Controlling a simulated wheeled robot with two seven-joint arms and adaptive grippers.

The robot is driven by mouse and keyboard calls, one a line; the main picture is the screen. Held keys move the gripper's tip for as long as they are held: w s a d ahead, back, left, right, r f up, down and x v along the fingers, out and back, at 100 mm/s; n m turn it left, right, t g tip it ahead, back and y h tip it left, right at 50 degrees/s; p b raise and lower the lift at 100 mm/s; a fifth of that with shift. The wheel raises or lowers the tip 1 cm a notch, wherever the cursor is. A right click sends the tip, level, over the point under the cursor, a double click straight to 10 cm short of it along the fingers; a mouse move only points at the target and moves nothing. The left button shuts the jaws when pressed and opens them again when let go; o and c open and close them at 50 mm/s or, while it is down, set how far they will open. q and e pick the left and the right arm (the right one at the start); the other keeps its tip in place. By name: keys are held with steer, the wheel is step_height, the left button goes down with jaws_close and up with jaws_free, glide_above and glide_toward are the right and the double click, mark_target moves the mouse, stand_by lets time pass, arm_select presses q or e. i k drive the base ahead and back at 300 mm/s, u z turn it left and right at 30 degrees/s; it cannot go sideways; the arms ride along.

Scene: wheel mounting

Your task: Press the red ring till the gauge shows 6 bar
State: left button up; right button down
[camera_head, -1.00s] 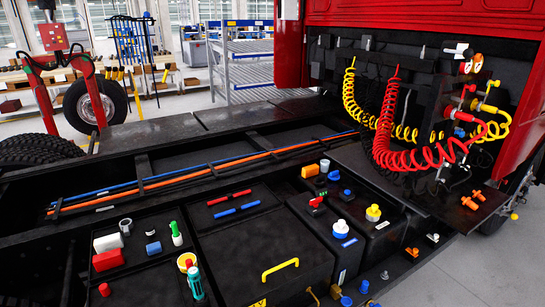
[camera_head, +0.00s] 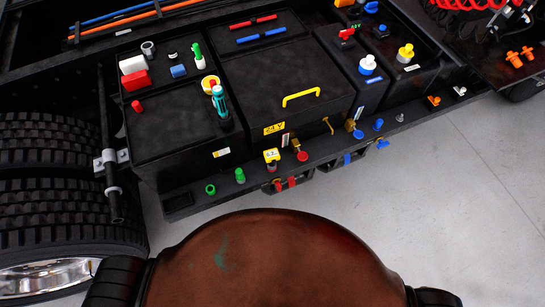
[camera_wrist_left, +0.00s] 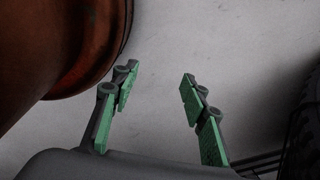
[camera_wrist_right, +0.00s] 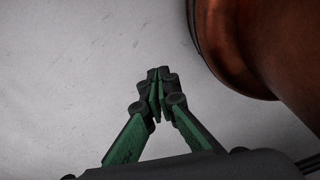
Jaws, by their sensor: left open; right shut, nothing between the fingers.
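A small yellow-framed block with a white face (camera_head: 271,155) stands on the front ledge of the truck frame. It may be the gauge, but its reading is too small to make out. A round red piece (camera_head: 302,156) sits right of it on the ledge; I cannot tell if it is the red ring. My left gripper (camera_wrist_left: 158,88) is open and empty above the grey floor. My right gripper (camera_wrist_right: 155,78) is shut with nothing between its fingers, also over bare floor. Neither gripper shows in the head view, and both are apart from the ledge.
Large black tyres (camera_head: 65,205) stand at the left. Small coloured fittings line the ledge, including a green ring (camera_head: 210,189) and blue caps. A black box with a yellow handle (camera_head: 301,97) lies behind the ledge. Grey floor (camera_head: 450,190) at the right is clear.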

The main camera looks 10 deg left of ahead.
mark_target(302, 156)
steer(key=z, duration=0.05)
steer(key=k, duration=0.5)
steer(key=u, duration=1.45)
steer(key=i, duration=0.9)
steer(key=z, duration=1.7)
